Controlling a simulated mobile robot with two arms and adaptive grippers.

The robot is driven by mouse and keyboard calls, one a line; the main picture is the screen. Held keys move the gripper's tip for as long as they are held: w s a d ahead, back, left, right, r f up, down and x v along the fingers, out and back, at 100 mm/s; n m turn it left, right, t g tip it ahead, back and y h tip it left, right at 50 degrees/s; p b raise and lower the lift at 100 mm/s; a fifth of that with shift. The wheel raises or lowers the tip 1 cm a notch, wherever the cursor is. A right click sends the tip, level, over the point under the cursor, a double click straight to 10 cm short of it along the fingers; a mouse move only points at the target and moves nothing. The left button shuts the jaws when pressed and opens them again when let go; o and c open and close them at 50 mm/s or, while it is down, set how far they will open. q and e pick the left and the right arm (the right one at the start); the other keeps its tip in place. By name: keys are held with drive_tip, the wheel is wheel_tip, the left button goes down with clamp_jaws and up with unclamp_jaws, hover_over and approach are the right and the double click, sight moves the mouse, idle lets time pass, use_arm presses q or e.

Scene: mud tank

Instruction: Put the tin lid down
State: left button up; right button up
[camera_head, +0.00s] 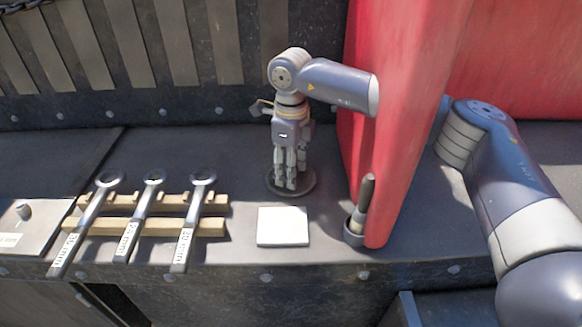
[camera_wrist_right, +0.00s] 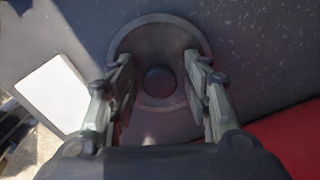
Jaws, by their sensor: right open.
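The tin lid (camera_head: 307,186) is a dark round disc lying flat on the dark ledge, left of the red panel. In the right wrist view the lid (camera_wrist_right: 160,33) shows a raised rim and a dark round knob at its middle. My right gripper (camera_head: 287,183) points down over the lid. In the right wrist view the right gripper (camera_wrist_right: 160,66) is open, with one finger on each side of the knob and a gap to it. The fingers hide parts of the lid's sides. My left gripper is not in view.
A white square plate (camera_head: 283,226) lies just in front of the lid. Three labelled spanners (camera_head: 143,215) rest on a wooden rack (camera_head: 120,225) to the left. A tall red panel (camera_head: 390,120) and a dark-handled tool in a cup (camera_head: 360,210) stand close on the right.

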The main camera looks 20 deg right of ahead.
wheel_tip(320, 180, up, 12)
drive_tip(key=b, duration=0.4)
drive_tip(key=shift+r, duration=0.15)
